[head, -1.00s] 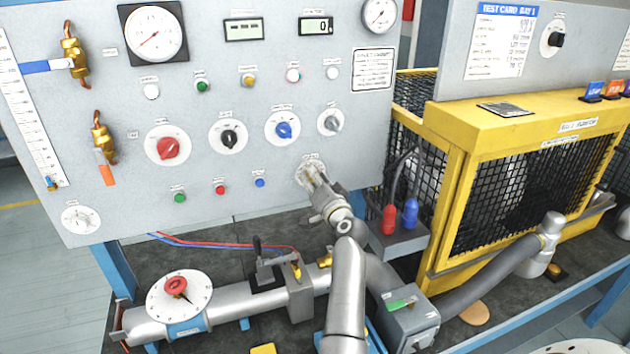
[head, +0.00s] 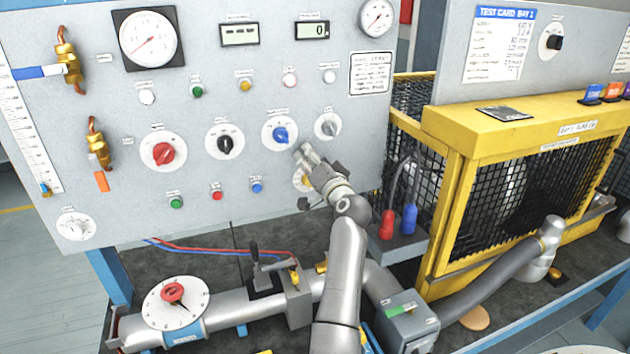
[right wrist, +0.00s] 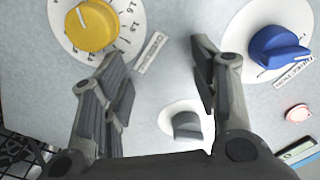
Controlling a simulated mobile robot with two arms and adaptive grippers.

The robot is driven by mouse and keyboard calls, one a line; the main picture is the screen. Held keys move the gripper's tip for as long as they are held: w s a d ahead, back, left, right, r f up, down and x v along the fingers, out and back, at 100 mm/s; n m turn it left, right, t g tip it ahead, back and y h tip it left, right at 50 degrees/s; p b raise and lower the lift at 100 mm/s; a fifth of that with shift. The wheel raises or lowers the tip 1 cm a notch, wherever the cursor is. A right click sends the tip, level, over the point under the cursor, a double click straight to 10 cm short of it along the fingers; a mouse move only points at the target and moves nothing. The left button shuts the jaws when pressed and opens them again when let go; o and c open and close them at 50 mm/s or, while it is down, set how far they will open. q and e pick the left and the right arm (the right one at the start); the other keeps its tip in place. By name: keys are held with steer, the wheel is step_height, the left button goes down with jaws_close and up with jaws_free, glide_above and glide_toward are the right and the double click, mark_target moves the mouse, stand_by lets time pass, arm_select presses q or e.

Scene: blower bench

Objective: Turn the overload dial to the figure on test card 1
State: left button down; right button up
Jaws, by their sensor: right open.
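A yellow dial (right wrist: 92,27) with a numbered white scale shows at upper left in the right wrist view; 1.6 and 1.8 can be read. In the head view this dial (head: 300,181) is mostly hidden behind my right gripper (head: 304,151). Its label is too small to read, so I cannot confirm it is the overload dial. My right gripper also shows in the right wrist view (right wrist: 158,72), open and empty, with its fingers apart from the yellow dial. The test card headed TEST CARD BAY 1 (head: 500,45) is at upper right; its figures are too blurred to read. My left gripper is not visible.
A blue knob (head: 280,134) and a grey knob (head: 328,127) sit close above the gripper. A black knob (head: 225,142) and a red knob (head: 163,152) are further left. The yellow cage (head: 460,185) and red and blue plugs (head: 388,222) stand to the right.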

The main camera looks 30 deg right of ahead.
steer(key=s+d+r+n+h+b, duration=0.2)
steer(key=s+n+b, duration=0.4)
steer(key=n, duration=1)
steer(key=s+a+f+n+b, duration=0.2)
steer(key=a+f+n+b, duration=0.15)
steer(key=n, duration=0.65)
steer(key=s+a+f+n+b, duration=0.25)
steer(key=f+n, duration=0.25)
steer(key=n, duration=0.5)
steer(key=p+x, duration=0.2)
steer(key=x, duration=0.8)
steer(key=shift+w+f+y+p, duration=0.25)
steer(key=shift+w+y+p, duration=0.1)
steer(key=shift+w+y, duration=0.05)
steer(key=shift+d, duration=0.1)
steer(key=c, duration=1)
